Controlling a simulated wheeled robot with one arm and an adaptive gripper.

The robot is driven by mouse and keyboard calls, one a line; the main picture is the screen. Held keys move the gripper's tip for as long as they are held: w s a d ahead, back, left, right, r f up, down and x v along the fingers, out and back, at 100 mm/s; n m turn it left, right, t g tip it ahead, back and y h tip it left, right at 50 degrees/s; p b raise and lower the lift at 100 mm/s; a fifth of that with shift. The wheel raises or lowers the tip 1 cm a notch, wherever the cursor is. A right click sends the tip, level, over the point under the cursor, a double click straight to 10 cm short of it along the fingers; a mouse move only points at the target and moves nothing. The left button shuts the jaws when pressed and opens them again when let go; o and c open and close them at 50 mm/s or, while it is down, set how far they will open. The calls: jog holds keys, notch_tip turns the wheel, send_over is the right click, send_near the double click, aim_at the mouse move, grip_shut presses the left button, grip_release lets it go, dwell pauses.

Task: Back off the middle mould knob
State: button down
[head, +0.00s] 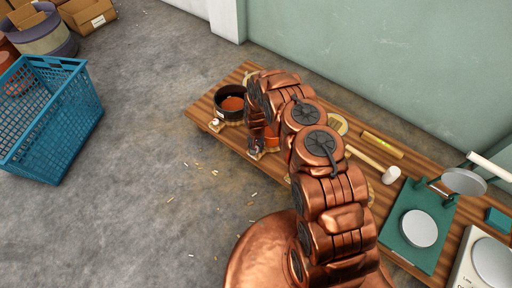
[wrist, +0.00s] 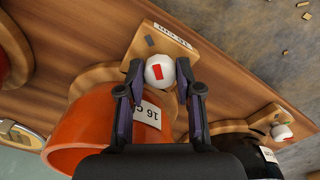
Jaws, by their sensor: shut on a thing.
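The middle mould is an orange ring (wrist: 85,135) with a white label reading "16" and a partly hidden letter. Its white round knob (wrist: 159,72) with a red mark sits on a wooden block in front of it. My gripper (wrist: 160,80) has its two dark fingers on either side of the knob, shut on it. In the head view my copper arm hides most of this mould; only a bit of orange (head: 272,141) shows, and the knob cannot be made out.
A black mould (head: 231,102) stands at the bench's left end; its white knob (wrist: 281,132) shows at right in the wrist view. A mallet (head: 390,175), a green press (head: 419,227) and a scale (head: 488,262) lie to the right. A blue crate (head: 52,118) stands on the floor.

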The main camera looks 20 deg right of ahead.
jog(key=shift+w+d+n, duration=0.1)
jog(key=shift+n, duration=0.3)
jog(key=c, duration=1.1)
grip_release()
jog(key=shift+o, duration=0.2)
jog(key=shift+r, duration=0.15)
notch_tip(320, 180, up, 12)
